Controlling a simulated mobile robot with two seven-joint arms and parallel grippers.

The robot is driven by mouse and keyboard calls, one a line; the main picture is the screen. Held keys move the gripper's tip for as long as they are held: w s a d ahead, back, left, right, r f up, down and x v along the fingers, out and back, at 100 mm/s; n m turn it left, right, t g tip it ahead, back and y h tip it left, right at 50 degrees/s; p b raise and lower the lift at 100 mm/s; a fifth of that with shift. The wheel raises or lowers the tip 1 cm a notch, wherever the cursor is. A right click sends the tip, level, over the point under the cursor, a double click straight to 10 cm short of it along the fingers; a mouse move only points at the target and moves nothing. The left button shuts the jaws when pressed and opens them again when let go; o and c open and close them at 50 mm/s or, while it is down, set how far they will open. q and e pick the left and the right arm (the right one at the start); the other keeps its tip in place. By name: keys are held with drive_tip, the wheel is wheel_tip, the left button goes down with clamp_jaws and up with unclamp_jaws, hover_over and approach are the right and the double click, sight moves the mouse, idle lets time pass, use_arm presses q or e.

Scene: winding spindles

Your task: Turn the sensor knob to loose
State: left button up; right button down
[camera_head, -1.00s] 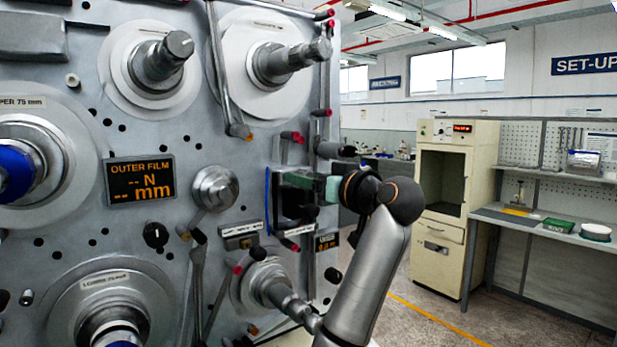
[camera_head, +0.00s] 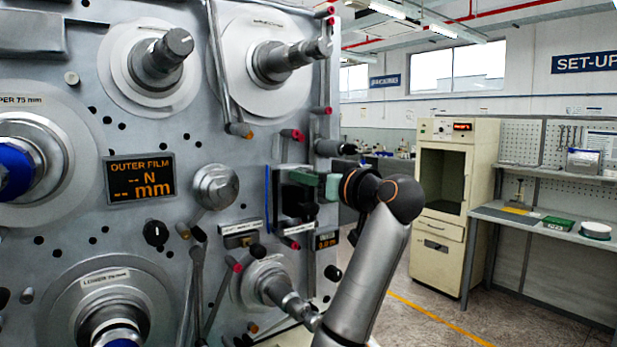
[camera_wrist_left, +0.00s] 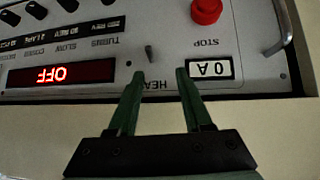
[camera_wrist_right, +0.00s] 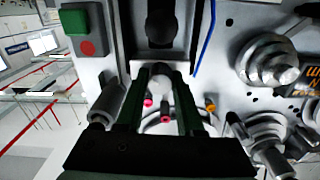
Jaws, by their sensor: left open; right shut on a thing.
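My right gripper (camera_head: 312,183) reaches in from the right to a black sensor unit (camera_head: 293,201) at the machine panel's right edge. Its green fingers close on the sensor knob, which they largely hide. In the right wrist view the gripper (camera_wrist_right: 163,72) is in front of the dark unit, with a dark rounded part (camera_wrist_right: 162,28) just beyond the fingertips. The knob's setting cannot be read. My left gripper (camera_wrist_left: 162,72) is open and empty before a control panel (camera_wrist_left: 110,95), seen upside down, with a small toggle (camera_wrist_left: 149,53) near its fingertips. It is outside the head view.
A display reading OUTER FILM (camera_head: 140,178) and a black pointer knob (camera_head: 155,233) sit left on the panel. A silver dome (camera_head: 215,187), several spindles and rollers crowd around. A cream cabinet (camera_head: 455,210) and a workbench (camera_head: 550,222) stand right. Green and red buttons (camera_wrist_right: 83,28) show beside the unit.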

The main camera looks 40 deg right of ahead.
drive_tip(key=shift+f+n, duration=0.1)
drive_tip(key=shift+n, duration=0.2)
drive_tip(key=shift+n+b, duration=0.45)
drive_tip(key=shift+n, duration=0.15)
drive_tip(key=n, duration=0.2)
drive_tip(key=shift+n+b, duration=0.3)
drive_tip(key=n, duration=0.8)
drive_tip(key=shift+p, duration=0.35)
drive_tip(key=n, duration=0.3)
drive_tip(key=shift+n+p, duration=0.35)
drive_tip(key=shift+n, duration=0.05)
drive_tip(key=n, duration=0.4)
drive_tip(key=shift+a+n, duration=0.1)
drive_tip(key=shift+n, duration=1.7)
drive_tip(key=shift+f, duration=0.1)
